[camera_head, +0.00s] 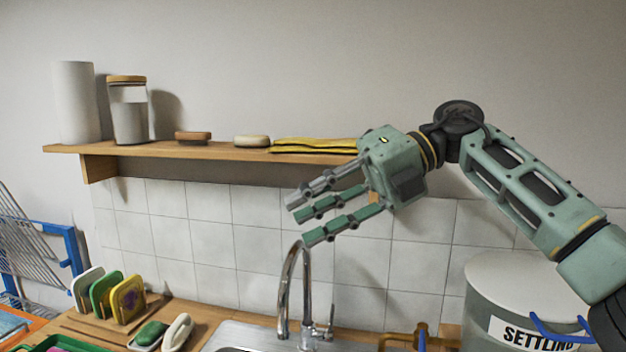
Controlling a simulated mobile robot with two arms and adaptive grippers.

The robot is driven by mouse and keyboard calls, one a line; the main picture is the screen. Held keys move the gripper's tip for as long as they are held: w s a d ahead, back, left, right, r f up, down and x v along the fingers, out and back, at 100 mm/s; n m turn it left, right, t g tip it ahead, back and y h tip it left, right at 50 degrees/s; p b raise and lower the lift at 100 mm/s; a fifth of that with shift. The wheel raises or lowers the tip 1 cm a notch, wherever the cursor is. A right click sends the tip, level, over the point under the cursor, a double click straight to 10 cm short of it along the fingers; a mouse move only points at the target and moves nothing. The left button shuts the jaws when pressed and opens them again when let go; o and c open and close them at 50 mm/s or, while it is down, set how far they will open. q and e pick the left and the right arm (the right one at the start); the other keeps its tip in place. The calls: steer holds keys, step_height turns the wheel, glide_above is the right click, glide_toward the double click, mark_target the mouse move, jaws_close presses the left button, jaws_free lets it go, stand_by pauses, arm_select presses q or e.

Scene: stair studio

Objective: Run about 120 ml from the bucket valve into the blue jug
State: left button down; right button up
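The grey-green bucket (480,290) stands at the lower right, with a label reading "SETTLIN..." that is partly covered. A brass valve (405,338) with a blue lever sits to its left at the picture's bottom edge, cut off below. A curved blue piece (560,331) shows in front of the bucket; I cannot tell whether it belongs to the blue jug. No whole blue jug is visible. My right gripper (298,217) is raised above the faucet, fingers extended left, spread and empty, well above and left of the valve. My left gripper is not in view.
A chrome faucet (290,280) rises from the steel sink below my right fingers. A wooden shelf (200,151) holds jars, brushes or soaps and a yellow-black cloth. Sponges (127,299) in a rack and a dish rack (40,250) stand at left.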

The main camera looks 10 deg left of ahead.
steer(key=shift+s+d+r+n+g+y, duration=0.1)
steer(key=shift+s+r+n+g+y, duration=0.3)
steer(key=shift+r, duration=0.65)
steer(key=shift+w+d+r+g+y, duration=0.1)
steer(key=shift+w+r+g+y, duration=0.1)
steer(key=shift+r+y, duration=0.65)
steer(key=shift+r+h, duration=0.2)
steer(key=shift+h, duration=0.05)
